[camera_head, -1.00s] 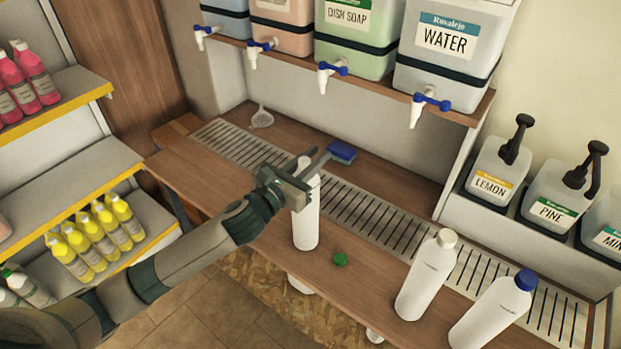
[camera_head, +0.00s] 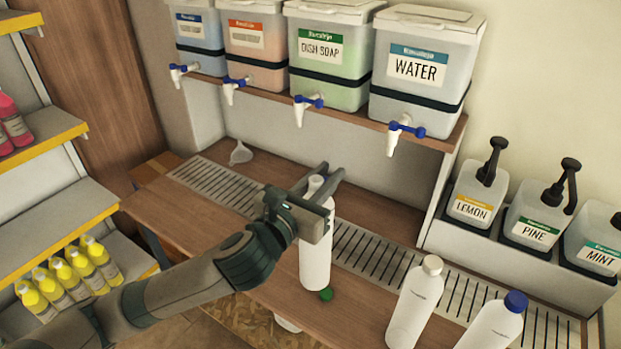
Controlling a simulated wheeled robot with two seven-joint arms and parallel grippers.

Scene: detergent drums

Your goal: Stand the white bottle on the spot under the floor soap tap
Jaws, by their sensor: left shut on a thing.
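My left gripper (camera_head: 326,184) is shut on the upper part of an open white bottle (camera_head: 316,255), which is upright over the wooden counter. I cannot tell whether its base touches the counter. A green cap (camera_head: 326,295) lies by the bottle's foot. Drums with taps stand on the shelf above: a blue one (camera_head: 199,32) and an orange one (camera_head: 257,42), both with labels too small to read, then the dish soap drum (camera_head: 326,58) and the water drum (camera_head: 416,70). I cannot tell which tap is floor soap. My right gripper is not in view.
A slotted drain strip (camera_head: 215,186) runs along the counter under the taps. A funnel (camera_head: 240,153) lies at the back left. Pump containers (camera_head: 535,225) stand at the right.

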